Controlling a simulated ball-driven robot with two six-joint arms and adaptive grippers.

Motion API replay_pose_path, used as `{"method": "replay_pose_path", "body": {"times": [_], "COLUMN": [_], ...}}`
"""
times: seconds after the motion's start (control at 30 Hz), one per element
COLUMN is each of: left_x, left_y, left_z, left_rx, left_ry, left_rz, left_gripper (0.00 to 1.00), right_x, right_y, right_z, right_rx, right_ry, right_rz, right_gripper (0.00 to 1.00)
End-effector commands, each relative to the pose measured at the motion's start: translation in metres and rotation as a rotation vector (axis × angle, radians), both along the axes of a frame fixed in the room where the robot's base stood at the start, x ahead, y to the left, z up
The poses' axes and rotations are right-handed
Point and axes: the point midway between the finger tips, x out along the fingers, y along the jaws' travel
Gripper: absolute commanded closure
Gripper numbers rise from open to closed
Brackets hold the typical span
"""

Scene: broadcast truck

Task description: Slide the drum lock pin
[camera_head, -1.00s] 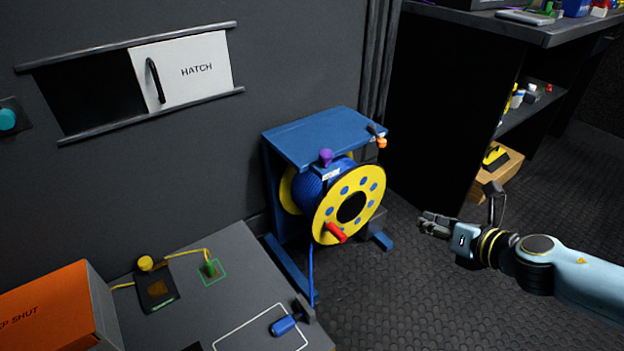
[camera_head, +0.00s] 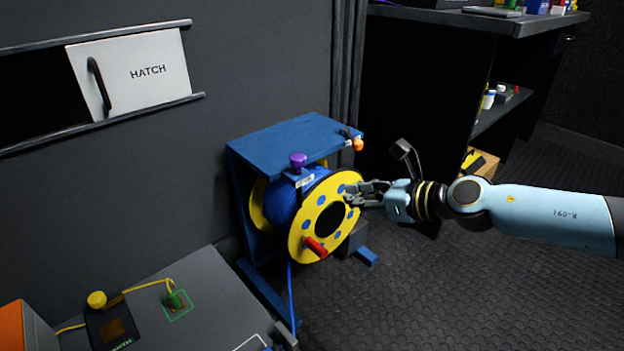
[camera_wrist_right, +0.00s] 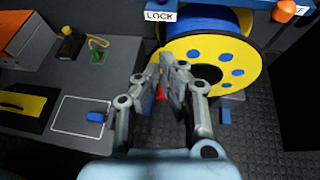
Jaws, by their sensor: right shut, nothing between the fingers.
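The blue drum stand (camera_head: 285,140) holds a cable drum with a yellow flange (camera_head: 297,238) and a red crank handle (camera_head: 315,247). A purple knob (camera_head: 298,159) sits at the front edge of the stand's top, above a small white label. In the right wrist view a label reads LOCK (camera_wrist_right: 160,16); the purple knob is not seen there. My right gripper (camera_head: 350,192) is shut and empty, in front of the flange's right side and lower right of the purple knob. It also shows in the right wrist view (camera_wrist_right: 173,62). Whether it touches the flange, I cannot tell.
An orange knob (camera_head: 358,144) is at the stand's right corner. A grey bench (camera_head: 205,305) with a yellow cable and plug stands at lower left. A dark shelf unit (camera_head: 420,90) is at the back right. The rubber floor (camera_head: 450,290) at right is clear.

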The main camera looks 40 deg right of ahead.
Motion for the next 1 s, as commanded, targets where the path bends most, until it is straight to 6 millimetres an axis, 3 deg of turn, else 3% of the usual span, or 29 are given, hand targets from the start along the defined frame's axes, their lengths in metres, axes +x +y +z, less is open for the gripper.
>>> {"method": "replay_pose_path", "body": {"times": [0.23,0.47,0.5,0.6,1.0], "left_x": [0.004,0.016,0.014,0.01,0.006], "left_y": [-0.002,-0.01,-0.008,-0.006,-0.003], "left_z": [0.002,0.022,0.022,0.016,0.008], "left_rx": [-0.006,-0.024,-0.019,-0.013,-0.008], "left_ry": [-0.014,-0.068,-0.057,-0.041,-0.022], "left_rz": [-0.002,-0.008,-0.007,-0.004,-0.002], "left_gripper": [0.6,0.6,0.6,0.6,0.6], "right_x": [0.043,0.085,0.089,0.097,0.105], "right_y": [0.011,0.021,0.022,0.024,0.026], "right_z": [-0.02,-0.042,-0.028,-0.013,-0.005], "right_rx": [0.006,0.005,0.002,0.002,0.002], "right_ry": [-0.002,0.002,-0.004,-0.005,0.001], "right_rz": [-0.003,-0.002,0.001,0.001,0.0], "right_gripper": [1.0,1.0,1.0,1.0,1.0]}}
